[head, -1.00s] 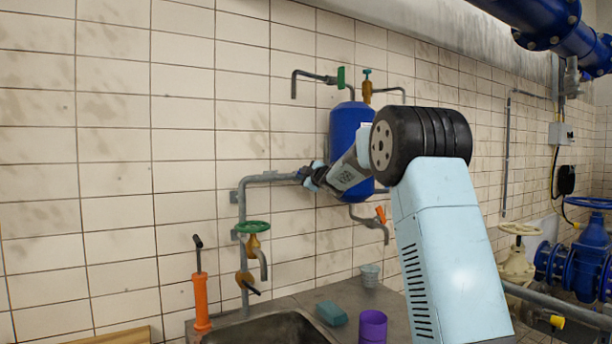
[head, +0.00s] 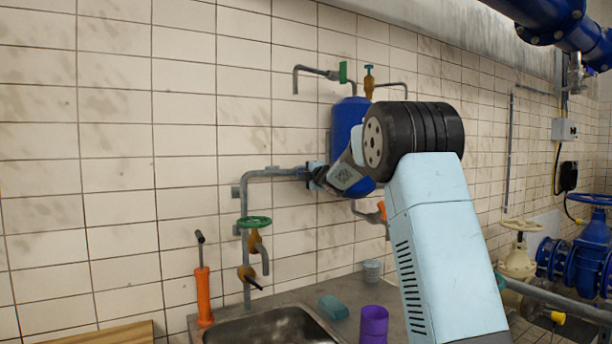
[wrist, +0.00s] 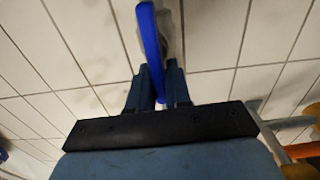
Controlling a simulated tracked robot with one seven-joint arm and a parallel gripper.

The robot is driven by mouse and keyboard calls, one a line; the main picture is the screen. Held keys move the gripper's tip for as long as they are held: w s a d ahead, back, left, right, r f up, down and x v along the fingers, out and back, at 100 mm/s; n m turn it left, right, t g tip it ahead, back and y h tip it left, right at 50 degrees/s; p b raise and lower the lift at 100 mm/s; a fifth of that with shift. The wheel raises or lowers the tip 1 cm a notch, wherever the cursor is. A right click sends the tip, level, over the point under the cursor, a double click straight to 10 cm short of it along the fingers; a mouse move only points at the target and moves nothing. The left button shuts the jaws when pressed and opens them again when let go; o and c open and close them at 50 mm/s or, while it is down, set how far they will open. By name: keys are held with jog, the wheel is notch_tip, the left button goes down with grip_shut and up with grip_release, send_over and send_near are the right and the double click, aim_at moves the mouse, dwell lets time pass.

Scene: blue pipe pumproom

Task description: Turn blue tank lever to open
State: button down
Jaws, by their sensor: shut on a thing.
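The blue tank (head: 345,118) hangs on the tiled wall, partly hidden behind my arm. My gripper (head: 312,177) is in front of the wall at the tank's lower left, by the end of a grey pipe. In the wrist view my gripper (wrist: 158,84) is shut on a long blue lever (wrist: 150,40). The lever stands between the two dark fingers and extends up past them toward the top of the picture. In the head view the lever cannot be made out, and the gripper covers that spot.
A green wheel tap (head: 254,222) is below my gripper. An orange-handled valve (head: 381,211) is below the tank. The sink counter below holds a purple cup (head: 374,324), a teal block (head: 333,308) and an orange pump (head: 204,295). The wall at left is clear.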

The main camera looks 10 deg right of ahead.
jog(key=shift+a+f, duration=0.1)
jog(key=shift+f, duration=0.35)
jog(key=c, duration=1.3)
grip_release()
jog(key=shift+o, duration=0.7)
jog(key=shift+r, duration=0.2)
jog(key=v, duration=1.3)
jog(key=shift+s, duration=0.35)
